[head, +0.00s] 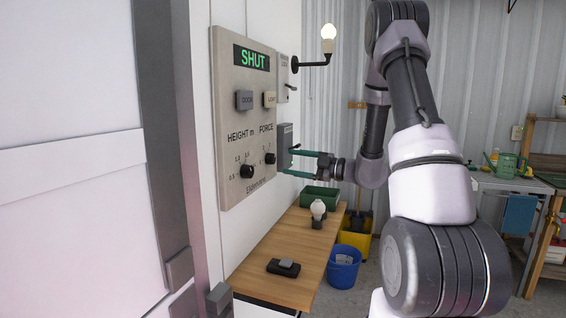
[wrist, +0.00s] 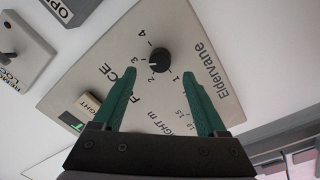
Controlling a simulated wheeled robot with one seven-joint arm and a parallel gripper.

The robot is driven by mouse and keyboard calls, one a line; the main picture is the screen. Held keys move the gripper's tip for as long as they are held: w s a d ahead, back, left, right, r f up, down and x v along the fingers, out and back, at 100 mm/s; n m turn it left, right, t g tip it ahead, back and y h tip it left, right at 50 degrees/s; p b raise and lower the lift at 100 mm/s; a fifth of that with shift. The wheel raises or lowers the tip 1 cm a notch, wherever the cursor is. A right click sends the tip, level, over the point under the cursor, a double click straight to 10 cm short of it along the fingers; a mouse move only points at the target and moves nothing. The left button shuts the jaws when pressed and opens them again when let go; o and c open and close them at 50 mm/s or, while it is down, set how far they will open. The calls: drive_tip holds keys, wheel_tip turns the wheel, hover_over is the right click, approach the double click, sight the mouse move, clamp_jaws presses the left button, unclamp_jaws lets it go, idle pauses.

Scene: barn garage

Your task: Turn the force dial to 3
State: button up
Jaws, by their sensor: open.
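The force dial is a round black knob on the beige wall panel, under the word FORCE in the head view (head: 270,158). In the wrist view the knob (wrist: 159,61) sits just beyond my fingertips, with numbers 1 to 4 around it. Its pale pointer mark appears to face the 2, though it is small. My gripper (head: 288,161) has two green fingers, spread apart and pointing at the panel. In the wrist view my gripper (wrist: 158,76) is open and empty. The knob lies roughly between the finger lines, with no visible contact.
The panel (head: 228,110) also has a height knob (head: 247,171), DOOR (head: 244,100) and LIGHT (head: 269,99) buttons and a SHUT display (head: 251,57). A grey box (head: 285,145) sits on the wall beside it. Below is a wooden bench (head: 262,250) with a green bin (head: 320,197).

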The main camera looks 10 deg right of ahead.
drive_tip(key=v, duration=0.6)
